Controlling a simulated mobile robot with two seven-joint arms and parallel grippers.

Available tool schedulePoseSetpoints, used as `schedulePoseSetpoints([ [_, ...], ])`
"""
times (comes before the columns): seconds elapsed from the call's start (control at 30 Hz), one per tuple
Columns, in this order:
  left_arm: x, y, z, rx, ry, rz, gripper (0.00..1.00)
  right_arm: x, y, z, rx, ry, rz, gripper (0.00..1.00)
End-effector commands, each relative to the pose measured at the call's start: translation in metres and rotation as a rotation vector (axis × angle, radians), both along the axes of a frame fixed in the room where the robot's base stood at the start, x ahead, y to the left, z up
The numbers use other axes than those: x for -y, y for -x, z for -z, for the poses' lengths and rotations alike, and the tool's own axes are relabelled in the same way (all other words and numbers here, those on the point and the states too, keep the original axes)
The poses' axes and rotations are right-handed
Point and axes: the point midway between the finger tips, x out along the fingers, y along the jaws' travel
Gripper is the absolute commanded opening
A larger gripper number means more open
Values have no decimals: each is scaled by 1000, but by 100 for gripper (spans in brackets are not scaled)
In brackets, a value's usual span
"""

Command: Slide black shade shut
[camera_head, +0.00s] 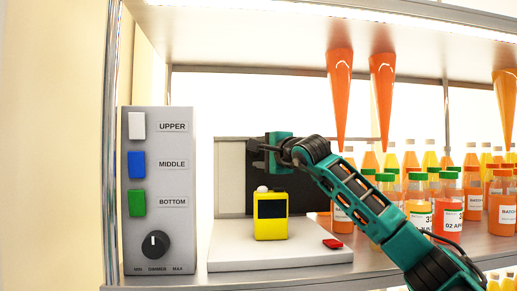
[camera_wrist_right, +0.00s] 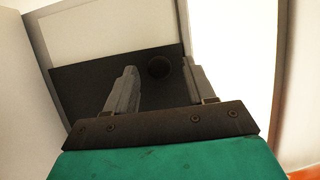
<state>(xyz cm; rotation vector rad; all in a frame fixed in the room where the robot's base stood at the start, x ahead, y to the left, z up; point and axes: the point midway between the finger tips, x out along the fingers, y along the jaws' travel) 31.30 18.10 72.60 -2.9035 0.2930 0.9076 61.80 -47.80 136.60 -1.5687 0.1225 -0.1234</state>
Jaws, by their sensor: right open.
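The black shade (camera_head: 300,195) is a dark upright panel behind the grey platform, next to a pale panel (camera_head: 230,180) on its left. My right gripper (camera_head: 260,152) is in front of the shade's upper part and hides some of it. In the right wrist view, the shade (camera_wrist_right: 80,90) fills the area past the fingers. A round dark knob (camera_wrist_right: 159,67) shows on it, between the tips of my open right gripper (camera_wrist_right: 158,72). I cannot tell whether the fingers touch the knob. My left gripper is not in view.
A yellow device (camera_head: 271,228) stands on the grey platform (camera_head: 235,257), below my right gripper. A red item (camera_head: 332,243) lies to its right. A grey switch box (camera_head: 180,235) stands at left. Several juice bottles (camera_head: 450,210) stand at right, beneath hanging orange cones (camera_head: 339,90).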

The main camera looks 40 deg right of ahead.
Motion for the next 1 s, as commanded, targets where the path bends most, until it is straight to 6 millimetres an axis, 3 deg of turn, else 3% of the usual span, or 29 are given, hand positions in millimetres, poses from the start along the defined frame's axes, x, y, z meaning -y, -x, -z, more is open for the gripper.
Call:
schedulePoseSetpoints([
  [0.2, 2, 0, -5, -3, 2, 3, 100, 2, -13, 0, -1, 0, 0, 54],
  [0.47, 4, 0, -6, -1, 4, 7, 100, 2, -14, 1, -1, 0, 0, 54],
  [1.0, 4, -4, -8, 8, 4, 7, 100, 2, -14, 0, -1, -1, 0, 4],
])
